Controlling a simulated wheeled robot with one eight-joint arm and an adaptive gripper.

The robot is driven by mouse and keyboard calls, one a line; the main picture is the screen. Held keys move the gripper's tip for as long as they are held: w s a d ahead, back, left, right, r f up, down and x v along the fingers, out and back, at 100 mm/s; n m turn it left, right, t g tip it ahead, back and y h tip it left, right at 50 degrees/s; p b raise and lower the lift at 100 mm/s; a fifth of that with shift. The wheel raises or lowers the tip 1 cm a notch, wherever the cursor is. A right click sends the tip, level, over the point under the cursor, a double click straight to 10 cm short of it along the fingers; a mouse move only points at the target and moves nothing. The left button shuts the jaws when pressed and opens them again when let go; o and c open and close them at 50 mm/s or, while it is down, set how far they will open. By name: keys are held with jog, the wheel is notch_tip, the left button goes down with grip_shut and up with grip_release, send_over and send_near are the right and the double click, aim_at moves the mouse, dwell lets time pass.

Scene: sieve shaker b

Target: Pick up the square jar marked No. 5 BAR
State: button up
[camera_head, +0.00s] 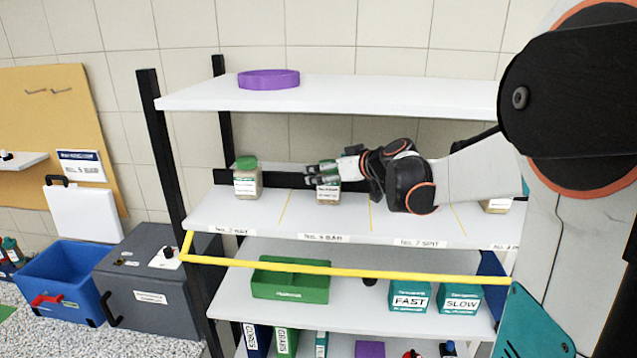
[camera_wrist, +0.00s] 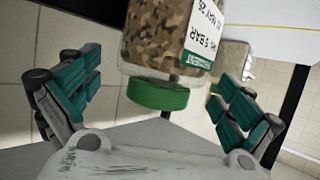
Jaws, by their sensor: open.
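The square jar marked 5 BAR (camera_wrist: 172,35) has a white label, speckled brown contents and a green lid (camera_wrist: 158,95). It appears upside down in the wrist view, lid towards my palm, between my two spread fingers with gaps on both sides. In the head view the jar (camera_head: 328,192) stands on the middle shelf above a shelf label reading BAR. My gripper (camera_head: 318,174) is open at the jar's top, and its fingers hide the lid there. I cannot tell from the views whether any finger touches the jar.
Another green-lidded jar (camera_head: 247,180) stands to the left on the same shelf, and a partly hidden jar (camera_head: 497,206) to the right. The top shelf (camera_head: 370,94) lies above my gripper. A yellow bar (camera_head: 345,270) crosses the rack's front below the jars.

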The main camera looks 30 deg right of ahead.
jog(key=shift+s+d+r, duration=0.1)
jog(key=shift+s, duration=0.25)
jog(key=shift+c, duration=0.5)
jog(key=shift+w, duration=0.2)
jog(key=c, duration=1.3)
jog(key=shift+c, duration=0.3)
jog(key=shift+r, duration=0.1)
